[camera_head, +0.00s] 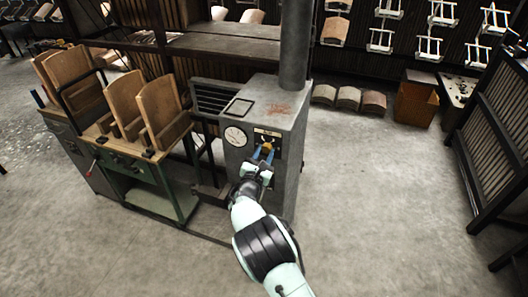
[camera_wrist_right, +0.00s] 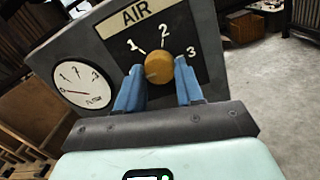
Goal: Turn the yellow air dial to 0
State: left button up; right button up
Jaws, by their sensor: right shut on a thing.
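The yellow air dial (camera_wrist_right: 158,66) is a round knob on a black panel marked AIR; it also shows small in the head view (camera_head: 267,147). The numbers 1, 2 and 3 show around it; no 0 can be read, and the dial's lower left is next to my finger. My right gripper (camera_head: 264,156) reaches the panel from the front, its two blue fingers on either side of the dial, shut on it. I cannot tell clearly which number the dial points to. My left gripper is not in view.
The panel is on a grey metal cabinet (camera_head: 286,108) with a pipe on top. A white pressure gauge (camera_wrist_right: 82,84) sits left of the dial. A green bench (camera_head: 150,195) with wooden chair parts stands to the left. The floor (camera_head: 370,190) at right is clear.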

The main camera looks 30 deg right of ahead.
jog(key=shift+n, duration=0.4)
jog(key=o, duration=1)
jog(key=shift+o, duration=0.2)
jog(key=shift+s+a, duration=0.1)
jog(key=shift+a, duration=0.05)
jog(key=r+v, duration=0.1)
jog(key=v, duration=1.2)
jog(key=shift+s+f+b, duration=0.15)
jog(key=shift+f+b, duration=0.15)
jog(key=shift+f, duration=0.2)
